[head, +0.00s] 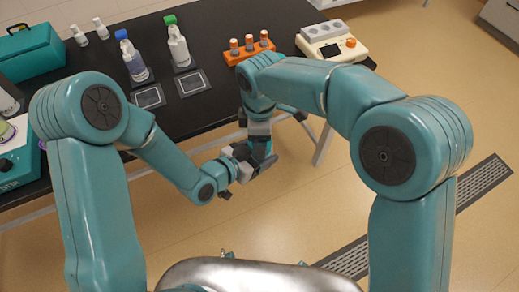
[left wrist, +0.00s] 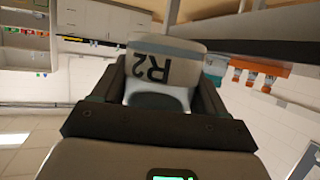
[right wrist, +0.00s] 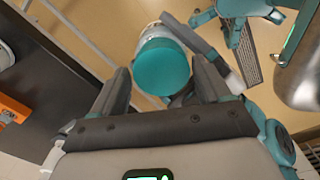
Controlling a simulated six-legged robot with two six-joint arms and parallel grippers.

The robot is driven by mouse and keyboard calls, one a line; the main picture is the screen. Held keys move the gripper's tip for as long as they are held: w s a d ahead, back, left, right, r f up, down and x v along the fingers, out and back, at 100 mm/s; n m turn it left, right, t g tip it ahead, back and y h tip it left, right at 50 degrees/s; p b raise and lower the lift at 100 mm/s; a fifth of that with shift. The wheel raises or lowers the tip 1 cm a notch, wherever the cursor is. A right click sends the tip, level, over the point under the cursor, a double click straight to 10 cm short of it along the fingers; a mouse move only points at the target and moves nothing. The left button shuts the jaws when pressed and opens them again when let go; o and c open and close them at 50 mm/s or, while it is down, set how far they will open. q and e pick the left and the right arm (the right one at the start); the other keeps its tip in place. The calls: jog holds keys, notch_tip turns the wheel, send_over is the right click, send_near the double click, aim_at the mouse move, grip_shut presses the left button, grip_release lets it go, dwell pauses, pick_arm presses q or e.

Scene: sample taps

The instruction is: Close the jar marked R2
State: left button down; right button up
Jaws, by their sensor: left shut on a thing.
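The jar marked R2 (left wrist: 165,70) is between the fingers of my left gripper (left wrist: 163,92), which is shut on it. Its white label with black lettering appears upside down in the left wrist view. The right wrist view shows a round teal top (right wrist: 162,68) with a pale side (right wrist: 155,30) behind it. My right gripper (right wrist: 163,80) is open around this top, with a gap visible at its left. I cannot tell whether the top is seated on the jar.
The black table (head: 200,105) carries a blue-capped bottle (head: 133,60), a green-capped bottle (head: 178,45), an orange rack (head: 248,48) and a cream device (head: 328,42). A teal case (head: 28,50) stands far left. My grippers are beyond the table's front edge, over clear floor.

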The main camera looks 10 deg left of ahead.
jog(key=shift+o, duration=0.6)
jog(key=shift+r, duration=0.1)
notch_tip(320, 180, up, 4)
jog(key=shift+s+r, duration=0.1)
jog(key=shift+r, duration=0.1)
